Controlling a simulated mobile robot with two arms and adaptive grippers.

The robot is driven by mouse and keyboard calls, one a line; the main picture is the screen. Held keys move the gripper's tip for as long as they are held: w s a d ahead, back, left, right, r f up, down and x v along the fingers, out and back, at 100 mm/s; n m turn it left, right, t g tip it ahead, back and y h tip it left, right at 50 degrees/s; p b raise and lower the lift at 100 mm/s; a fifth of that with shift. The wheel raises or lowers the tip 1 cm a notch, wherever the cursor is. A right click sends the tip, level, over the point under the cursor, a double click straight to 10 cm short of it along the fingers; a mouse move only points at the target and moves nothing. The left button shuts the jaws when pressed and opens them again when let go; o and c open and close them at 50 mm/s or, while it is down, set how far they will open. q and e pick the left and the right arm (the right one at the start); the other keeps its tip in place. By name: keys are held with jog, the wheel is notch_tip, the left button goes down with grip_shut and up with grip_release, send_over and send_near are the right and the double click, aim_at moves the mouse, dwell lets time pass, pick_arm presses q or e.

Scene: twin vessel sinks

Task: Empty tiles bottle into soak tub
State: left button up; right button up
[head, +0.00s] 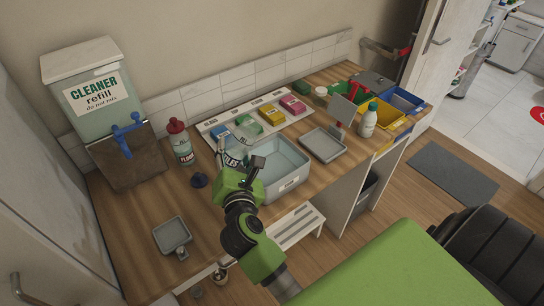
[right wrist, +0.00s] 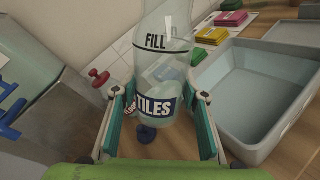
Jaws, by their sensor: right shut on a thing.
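The tiles bottle (head: 234,157) is clear, with a dark TILES label and a FILL line. In the right wrist view the bottle (right wrist: 165,75) stands between my fingers and looks roughly upright; its top is cut off. My right gripper (head: 239,166) is shut on it, and its fingers (right wrist: 158,100) press both sides around the label. The soak tub (head: 291,184) is a grey open basin just right of the bottle. In the right wrist view the tub (right wrist: 262,135) looks empty. My left gripper is not in view.
A red-capped floor bottle (head: 181,145) and a dark blue knob-like piece (head: 199,180) stand left. A cleaner refill tank (head: 92,100) is behind them. Colored sponges (head: 272,114) lie behind the tub. A grey tray (head: 324,145) and a white bottle (head: 367,122) are right.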

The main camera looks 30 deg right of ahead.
jog(key=shift+d+r, duration=0.1)
jog(key=shift+a+m+y, duration=0.25)
jog(key=shift+m, duration=0.45)
jog(key=shift+a+m+y, duration=0.2)
jog(key=shift+m+y, duration=0.05)
jog(key=shift+m, duration=0.45)
jog(key=shift+w+a+f, duration=0.1)
jog(key=shift+f, duration=0.1)
jog(key=shift+a+f+m+y+b, duration=0.1)
jog(key=shift+a+m+y+b, duration=0.2)
jog(key=shift+m, duration=0.45)
jog(key=shift+m+y+b, duration=0.1)
jog(key=shift+m+y, duration=0.3)
jog(key=shift+m, duration=0.35)
jog(key=shift+d+r+m+y+p, duration=0.3)
jog(key=shift+d+r+m+p, duration=0.2)
jog(key=shift+r+m+p, duration=0.3)
jog(key=shift+d+f+m+y, duration=0.1)
jog(key=shift+m+y, duration=0.2)
jog(key=shift+m, duration=0.3)
dwell(0.9)
jog(key=shift+d+f+m+y, duration=0.1)
jog(key=shift+d+m+y, duration=0.35)
jog(key=shift+m, duration=0.55)
dwell(1.1)
